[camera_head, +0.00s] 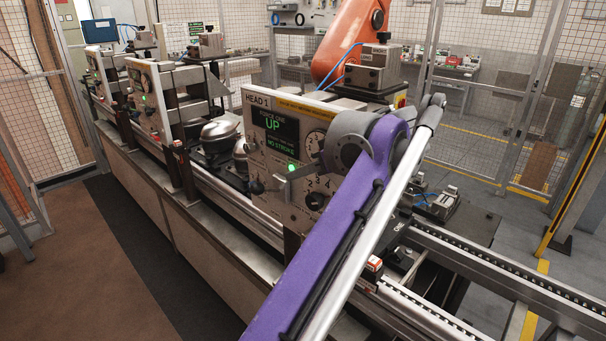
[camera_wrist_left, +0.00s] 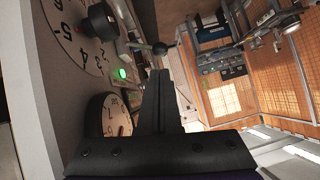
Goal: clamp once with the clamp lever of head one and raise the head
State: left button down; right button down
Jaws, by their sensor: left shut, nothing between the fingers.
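The head one panel (camera_head: 285,115) is a pale upright plate marked HEAD 1. Its dark screen (camera_head: 273,133) reads UP and NO STROKE, and a green lamp (camera_head: 291,168) is lit. In the left wrist view the shut fingers (camera_wrist_left: 158,75) point along the panel face. A dark ball-ended lever (camera_wrist_left: 160,48), apparently the clamp lever, lies just beyond the fingertips; I cannot tell whether they touch. My right gripper is not in view.
More head panels (camera_head: 150,95) stand farther along the line at left. Silver compressor domes (camera_head: 221,132) sit behind head one. An orange robot arm (camera_head: 345,40) stands at the back. A rail (camera_head: 490,265) runs at right. The floor (camera_head: 90,270) at front left is clear.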

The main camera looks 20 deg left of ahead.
aim_at(261, 188)
pick_arm(q)
jog(key=b+x, duration=0.1)
jog(key=x, duration=0.9)
jog(key=shift+s, duration=0.15)
